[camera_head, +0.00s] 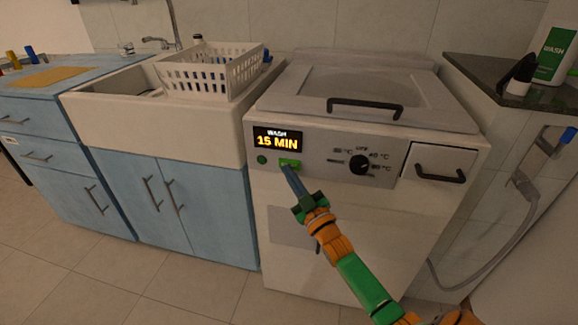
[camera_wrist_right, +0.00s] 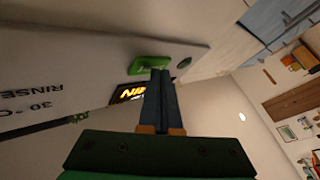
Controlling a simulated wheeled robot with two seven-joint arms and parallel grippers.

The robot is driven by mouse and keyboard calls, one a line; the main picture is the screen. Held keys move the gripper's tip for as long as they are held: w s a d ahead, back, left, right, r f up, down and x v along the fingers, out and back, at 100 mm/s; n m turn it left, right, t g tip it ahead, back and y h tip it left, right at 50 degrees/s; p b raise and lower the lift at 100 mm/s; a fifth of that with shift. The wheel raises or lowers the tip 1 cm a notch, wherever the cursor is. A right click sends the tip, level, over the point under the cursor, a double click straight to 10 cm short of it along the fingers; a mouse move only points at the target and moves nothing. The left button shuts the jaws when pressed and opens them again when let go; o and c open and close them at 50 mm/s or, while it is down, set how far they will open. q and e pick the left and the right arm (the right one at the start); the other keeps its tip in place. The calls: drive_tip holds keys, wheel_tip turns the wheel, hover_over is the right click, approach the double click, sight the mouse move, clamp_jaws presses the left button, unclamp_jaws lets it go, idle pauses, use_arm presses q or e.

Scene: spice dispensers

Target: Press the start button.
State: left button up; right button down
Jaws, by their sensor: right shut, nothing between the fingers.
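The washing machine (camera_head: 330,225) is white with a grey control panel. Its display (camera_head: 277,139) reads "WASH 15 MIN". A green rectangular button (camera_head: 290,162) sits below the display, with a small round green button or light (camera_head: 262,159) to its left. My right gripper (camera_head: 287,168) is shut and empty, its fingertips at the green rectangular button. In the right wrist view the shut fingertips (camera_wrist_right: 160,75) overlap the edge of the green button (camera_wrist_right: 148,63); whether they touch it I cannot tell for sure. My left gripper is not in view.
A black knob (camera_head: 359,164) with temperature marks and a drawer with a dark handle (camera_head: 440,173) are right of the button. A dark lid handle (camera_head: 365,107) sticks out above. A white basket (camera_head: 208,76) stands on the sink at left. The floor in front is clear.

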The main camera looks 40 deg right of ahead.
drive_tip(key=shift+w, duration=0.1)
idle(0.4)
drive_tip(key=shift+s+a+r+p, duration=0.1)
drive_tip(key=shift+s+a+p, duration=0.2)
drive_tip(key=shift+p, duration=0.2)
drive_tip(key=shift+s+a, duration=0.25)
